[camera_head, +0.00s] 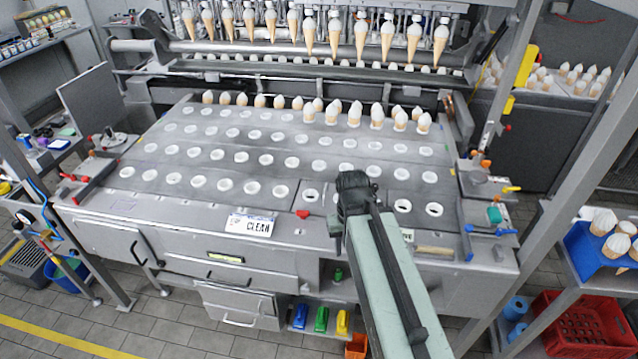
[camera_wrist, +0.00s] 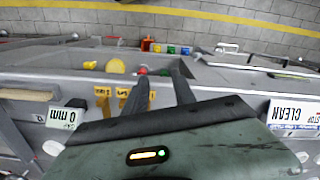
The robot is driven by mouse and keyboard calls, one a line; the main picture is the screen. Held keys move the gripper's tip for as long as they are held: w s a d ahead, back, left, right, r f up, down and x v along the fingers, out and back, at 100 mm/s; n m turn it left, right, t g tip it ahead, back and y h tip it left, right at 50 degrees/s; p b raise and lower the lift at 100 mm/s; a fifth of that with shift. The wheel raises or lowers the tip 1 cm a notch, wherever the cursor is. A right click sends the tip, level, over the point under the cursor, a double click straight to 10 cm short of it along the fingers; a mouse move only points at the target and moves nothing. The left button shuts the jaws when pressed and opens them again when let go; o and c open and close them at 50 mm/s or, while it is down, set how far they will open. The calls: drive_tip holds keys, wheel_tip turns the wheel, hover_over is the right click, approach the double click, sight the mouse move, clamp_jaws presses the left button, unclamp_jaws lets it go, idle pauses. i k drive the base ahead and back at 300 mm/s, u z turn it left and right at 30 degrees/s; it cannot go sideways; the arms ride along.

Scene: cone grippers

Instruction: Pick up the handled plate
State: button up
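My gripper (camera_head: 354,180) is over the front middle of the machine's deck in the head view. In the wrist view its two dark fingers (camera_wrist: 164,76) stand apart with nothing held between them. I cannot pick out the handled plate for sure. A round grey piece with a raised part (camera_head: 112,141) lies at the deck's left side in the head view, well away from my gripper. A small square plate with a hole (camera_head: 311,196) lies just left of my gripper. My gripper and arm hide part of the deck's front row.
The deck (camera_head: 140,178) has rows of round holes, with filled cones (camera_head: 310,112) along the back. A CLEAN sign (camera_head: 251,225) is on the front edge and also shows in the wrist view (camera_wrist: 289,113). A red crate (camera_head: 580,325) stands at the lower right.

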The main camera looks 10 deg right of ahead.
sight(324, 202)
drive_tip(key=u, duration=3.05)
drive_tip(key=k, duration=0.85)
drive_tip(key=z, duration=0.85)
drive_tip(key=i, duration=1)
drive_tip(key=u, duration=0.1)
